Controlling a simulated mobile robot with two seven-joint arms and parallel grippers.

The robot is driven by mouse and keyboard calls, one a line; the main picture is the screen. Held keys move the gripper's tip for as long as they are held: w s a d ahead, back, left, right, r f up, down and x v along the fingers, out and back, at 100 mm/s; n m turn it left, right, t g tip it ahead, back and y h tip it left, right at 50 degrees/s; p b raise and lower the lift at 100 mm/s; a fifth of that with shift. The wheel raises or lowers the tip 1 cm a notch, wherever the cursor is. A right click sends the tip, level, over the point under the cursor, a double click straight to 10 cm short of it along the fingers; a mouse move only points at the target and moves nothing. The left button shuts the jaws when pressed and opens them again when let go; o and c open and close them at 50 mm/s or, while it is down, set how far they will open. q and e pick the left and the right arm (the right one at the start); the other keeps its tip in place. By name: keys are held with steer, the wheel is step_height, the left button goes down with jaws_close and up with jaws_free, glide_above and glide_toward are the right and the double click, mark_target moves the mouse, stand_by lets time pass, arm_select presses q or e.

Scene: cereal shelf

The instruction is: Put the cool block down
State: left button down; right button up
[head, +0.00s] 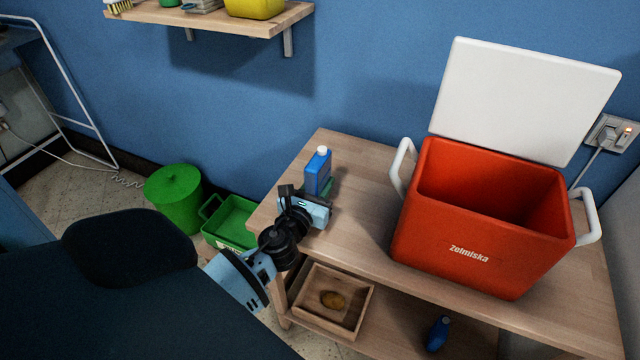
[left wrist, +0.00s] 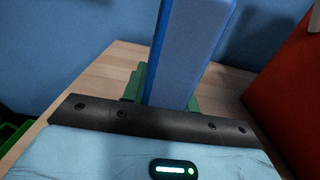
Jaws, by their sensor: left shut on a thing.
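The cool block (head: 317,172) is a blue, upright, flat bottle shape with a white cap, near the left end of the wooden table (head: 345,240). My left gripper (head: 322,190) is shut on it, low on its body. In the left wrist view the blue block (left wrist: 187,50) rises between the green fingers of the left gripper (left wrist: 165,88). Its lower end is hidden by the gripper, so I cannot tell whether it touches the tabletop. My right gripper is not in view.
An open, empty-looking red cooler (head: 470,255) with a raised white lid (head: 525,100) and white handles stands to the right. Tabletop between block and cooler is clear. Below are a wooden tray (head: 312,310) and a blue bottle (head: 438,333). A green bin (head: 173,198) stands left.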

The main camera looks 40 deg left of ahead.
arm_select(q)
steer(key=c, duration=1.5)
jaws_free()
steer(key=shift+f, duration=0.15)
steer(key=shift+c, duration=0.2)
steer(key=o, duration=0.5)
steer(key=shift+c, duration=0.2)
steer(key=shift+r, duration=0.2)
steer(key=shift+s, duration=0.25)
steer(key=v, duration=1)
steer(key=shift+s+f, duration=0.1)
steer(key=shift+s+d+b, duration=0.15)
steer(key=shift+s+b, duration=0.15)
steer(key=shift+s, duration=0.4)
